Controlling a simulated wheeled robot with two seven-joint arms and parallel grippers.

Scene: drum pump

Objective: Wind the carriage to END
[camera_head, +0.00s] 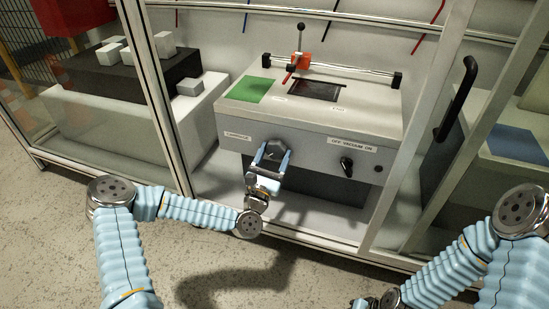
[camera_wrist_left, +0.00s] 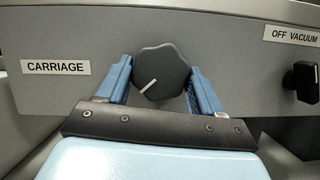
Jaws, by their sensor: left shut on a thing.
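The dark carriage knob (camera_wrist_left: 161,74), with a white pointer line aimed down-left, is on the front of the grey machine (camera_head: 310,130). The "CARRIAGE" label (camera_wrist_left: 55,67) is left of it. My left gripper (camera_head: 272,150) has its blue fingers on both sides of the knob, shut on it. In the head view the fingers partly hide the knob. Small labels on the machine's top are too small to read surely. My right gripper is not clearly in view.
A vacuum switch (camera_head: 346,164) is right of the knob. A green pad (camera_head: 250,90) and a dark recessed panel (camera_head: 318,90) are on the machine's top. Frame posts (camera_head: 420,110) and a black handle (camera_head: 462,95) stand to the right. White blocks (camera_head: 165,43) lie at left.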

